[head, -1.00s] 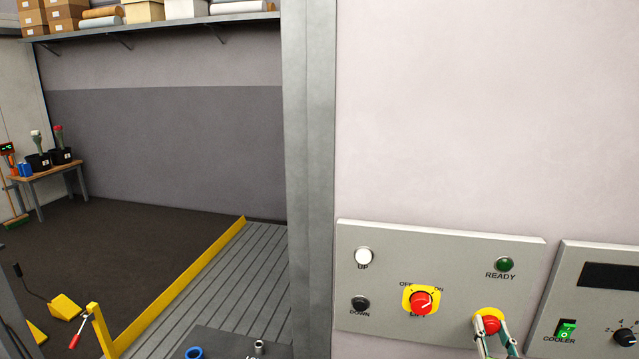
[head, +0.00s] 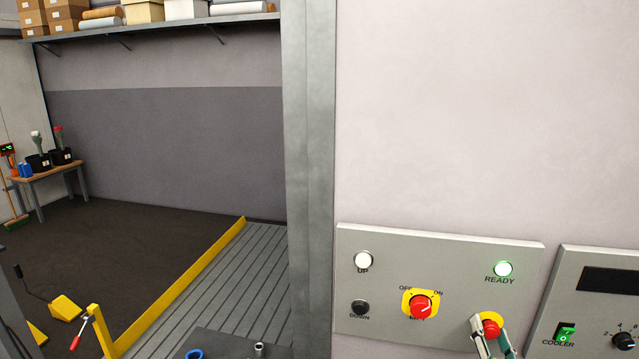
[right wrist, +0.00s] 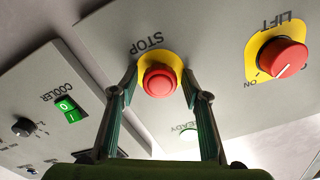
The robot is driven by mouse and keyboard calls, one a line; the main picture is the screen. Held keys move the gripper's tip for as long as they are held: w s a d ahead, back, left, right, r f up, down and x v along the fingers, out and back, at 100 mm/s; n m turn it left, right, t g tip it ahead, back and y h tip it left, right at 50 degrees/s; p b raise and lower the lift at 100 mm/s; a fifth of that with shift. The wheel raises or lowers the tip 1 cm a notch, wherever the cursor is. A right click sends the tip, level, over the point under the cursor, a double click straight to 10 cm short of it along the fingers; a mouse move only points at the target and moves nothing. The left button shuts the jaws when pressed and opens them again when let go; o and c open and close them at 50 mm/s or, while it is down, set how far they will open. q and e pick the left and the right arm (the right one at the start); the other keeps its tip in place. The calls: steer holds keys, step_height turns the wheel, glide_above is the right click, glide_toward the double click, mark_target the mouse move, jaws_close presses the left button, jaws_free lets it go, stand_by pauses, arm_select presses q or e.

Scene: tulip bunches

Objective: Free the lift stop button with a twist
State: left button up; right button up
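The lift stop button (head: 490,323) is a red mushroom knob on a yellow collar, at the lower right of the grey lift panel (head: 385,330). In the right wrist view the stop button (right wrist: 159,81) sits between the fingertips of my right gripper (right wrist: 160,74). The fingers stand on either side of it, with narrow gaps showing beside the red cap. In the head view my right gripper (head: 491,330) comes up from below at the button, and its fingers partly cover the collar. My left gripper is not in view.
The same panel has a red LIFT rotary switch (head: 420,306), a white UP button (head: 363,260) and a black DOWN button (head: 360,308). A cooler panel (head: 570,290) with a green rocker is close on the right. The wall above is bare.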

steer(key=shift+p+v, duration=1.5)
steer(key=shift+v, duration=1.25)
steer(key=p+v, duration=0.1)
steer(key=v, duration=0.1)
steer(key=shift+s+a, duration=0.1)
steer(key=shift+s, duration=0.2)
